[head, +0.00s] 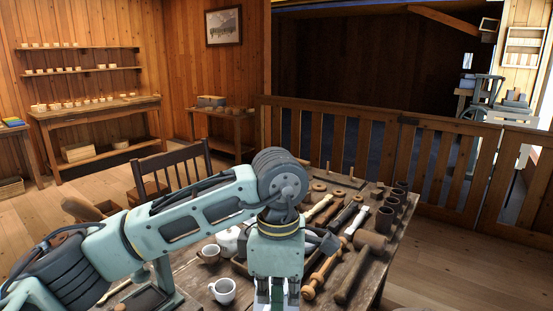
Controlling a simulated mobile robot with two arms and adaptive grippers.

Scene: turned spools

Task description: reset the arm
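My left arm comes in from the left, bends over the wooden table (372,275) and points down. My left gripper (277,298) hangs at the bottom edge of the head view, over the near part of the table. Its fingertips are cut off by the frame, so I cannot tell whether it is open or shut or holds anything. My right gripper is not in view.
A white mug (223,291) stands just left of the gripper, with a white pot (228,241) behind it. Turned wooden pieces (321,275) lie close on the right. Dark cups (384,220) line the right edge. A chair (172,165) and slatted railing (380,150) stand beyond.

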